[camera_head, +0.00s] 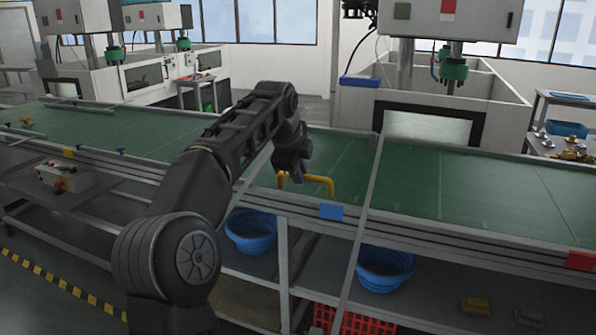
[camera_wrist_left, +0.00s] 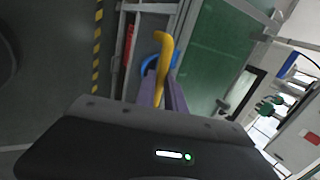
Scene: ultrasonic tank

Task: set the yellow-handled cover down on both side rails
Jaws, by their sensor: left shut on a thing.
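The yellow handle (camera_head: 318,180) of the cover shows over the green surface, near the front rail (camera_head: 415,232). The cover's own panel cannot be told apart from the green surface. My left gripper (camera_head: 292,175) reaches down to the handle and is shut on it. In the left wrist view the yellow handle (camera_wrist_left: 163,58) stands between the purple-grey fingers of my left gripper (camera_wrist_left: 162,85). Whether the cover touches both side rails cannot be seen. My right gripper is not in view.
A long grey bar (camera_head: 367,197) crosses the green surface right of the handle. Blue baskets (camera_head: 385,270) sit on the shelf below. A machine (camera_head: 435,100) with a walled opening stands behind. A blue tag (camera_head: 331,212) marks the front rail. The green surface to the right is clear.

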